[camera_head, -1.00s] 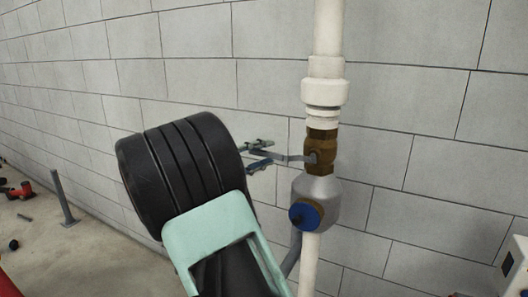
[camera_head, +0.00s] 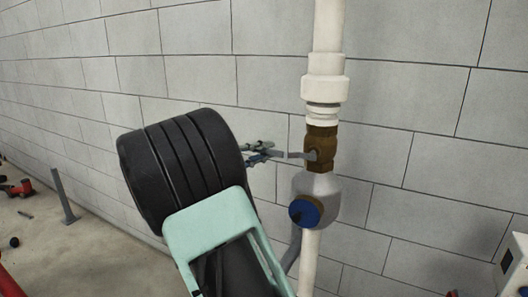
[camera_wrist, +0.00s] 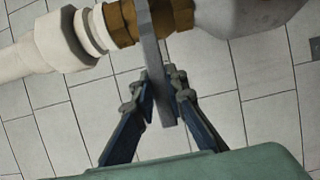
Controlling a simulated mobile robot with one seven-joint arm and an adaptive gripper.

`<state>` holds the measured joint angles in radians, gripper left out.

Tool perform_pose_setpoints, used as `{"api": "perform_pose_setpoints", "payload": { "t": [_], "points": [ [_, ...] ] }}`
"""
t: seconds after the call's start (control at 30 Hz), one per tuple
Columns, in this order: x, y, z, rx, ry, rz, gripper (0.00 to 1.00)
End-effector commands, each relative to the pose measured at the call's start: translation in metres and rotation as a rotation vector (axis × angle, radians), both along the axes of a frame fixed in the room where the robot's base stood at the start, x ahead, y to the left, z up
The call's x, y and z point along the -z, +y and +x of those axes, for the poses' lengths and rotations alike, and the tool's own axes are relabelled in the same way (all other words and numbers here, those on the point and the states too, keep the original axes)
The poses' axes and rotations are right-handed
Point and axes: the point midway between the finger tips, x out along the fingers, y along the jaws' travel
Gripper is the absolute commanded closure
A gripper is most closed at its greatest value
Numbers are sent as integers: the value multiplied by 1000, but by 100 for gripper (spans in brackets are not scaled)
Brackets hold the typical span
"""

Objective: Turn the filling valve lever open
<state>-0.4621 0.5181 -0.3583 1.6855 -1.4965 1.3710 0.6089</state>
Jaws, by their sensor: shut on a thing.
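The filling valve is a brass body (camera_head: 320,148) on a vertical white pipe (camera_head: 325,88). Its grey lever (camera_head: 297,155) sticks out to the left, about level, toward my gripper. In the head view my gripper (camera_head: 264,151) reaches the lever from the left, and its fingers are partly hidden behind my arm. In the wrist view the gripper (camera_wrist: 159,97) has one finger on each side of the flat lever (camera_wrist: 152,50), shut on its outer end. The brass valve shows at the top of that view (camera_wrist: 168,17).
A grey fitting with a blue cap (camera_head: 306,211) sits just below the valve. The block wall (camera_head: 420,110) is close behind the pipe. A white box (camera_head: 514,262) is at lower right. A red tool (camera_head: 18,189) and a grey post (camera_head: 65,198) are on the floor at left.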

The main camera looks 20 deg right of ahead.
Motion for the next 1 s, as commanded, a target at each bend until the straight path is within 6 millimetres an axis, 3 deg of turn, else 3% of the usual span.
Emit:
{"api": "perform_pose_setpoints", "payload": {
  "t": [0.37, 1.0],
  "points": [
    [-13, 0, -1, -1, -106, 79, 100],
    [-77, -19, -24, -1, -567, 436, 100]
  ]
}}
